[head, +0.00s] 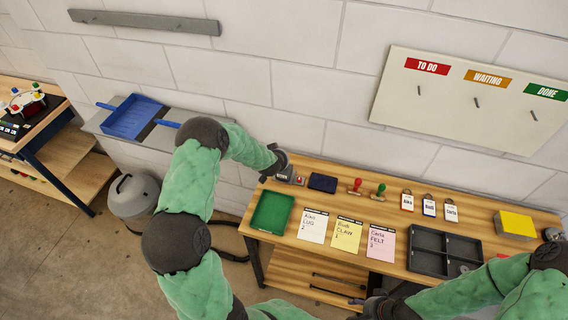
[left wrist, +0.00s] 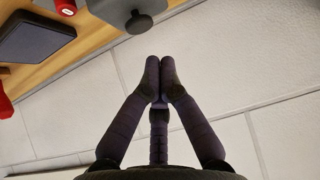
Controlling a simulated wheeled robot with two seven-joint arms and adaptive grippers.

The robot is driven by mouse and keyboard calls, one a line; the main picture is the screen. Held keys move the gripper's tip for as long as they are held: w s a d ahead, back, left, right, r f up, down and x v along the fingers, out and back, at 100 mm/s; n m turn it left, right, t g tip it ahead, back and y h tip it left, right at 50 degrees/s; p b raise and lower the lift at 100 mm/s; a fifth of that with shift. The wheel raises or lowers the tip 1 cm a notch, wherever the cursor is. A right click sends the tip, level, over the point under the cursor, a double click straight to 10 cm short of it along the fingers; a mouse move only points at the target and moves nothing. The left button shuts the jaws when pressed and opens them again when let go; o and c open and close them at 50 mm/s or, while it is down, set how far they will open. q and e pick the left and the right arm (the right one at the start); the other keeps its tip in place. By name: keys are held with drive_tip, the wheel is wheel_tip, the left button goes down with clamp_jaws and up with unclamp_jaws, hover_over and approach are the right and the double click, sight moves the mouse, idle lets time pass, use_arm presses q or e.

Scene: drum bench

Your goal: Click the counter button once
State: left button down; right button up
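The counter looks like a small grey box (left wrist: 108,8) with a dark round button (left wrist: 138,21), partly cut off at the top of the left wrist view. In the head view a small grey device with red on it (head: 299,181) sits at the bench's back left, partly behind my gripper. My left gripper (head: 275,165) is over the bench's back left edge, beside the device. In the left wrist view its fingertips (left wrist: 160,64) are together and empty, apart from the button in the picture. My right gripper (head: 376,306) is low at the bench's front edge; its fingers are unclear.
A dark blue pad (head: 322,182), a red stamp (head: 355,186) and a green stamp (head: 379,191) stand right of the device. A green tray (head: 271,212) and note cards (head: 313,226) lie in front. The wall (head: 300,135) is close behind.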

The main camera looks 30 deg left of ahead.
use_arm(q)
wheel_tip(320, 180, up, 5)
drive_tip(key=p, duration=0.3)
drive_tip(key=shift+f, duration=0.15)
idle(0.6)
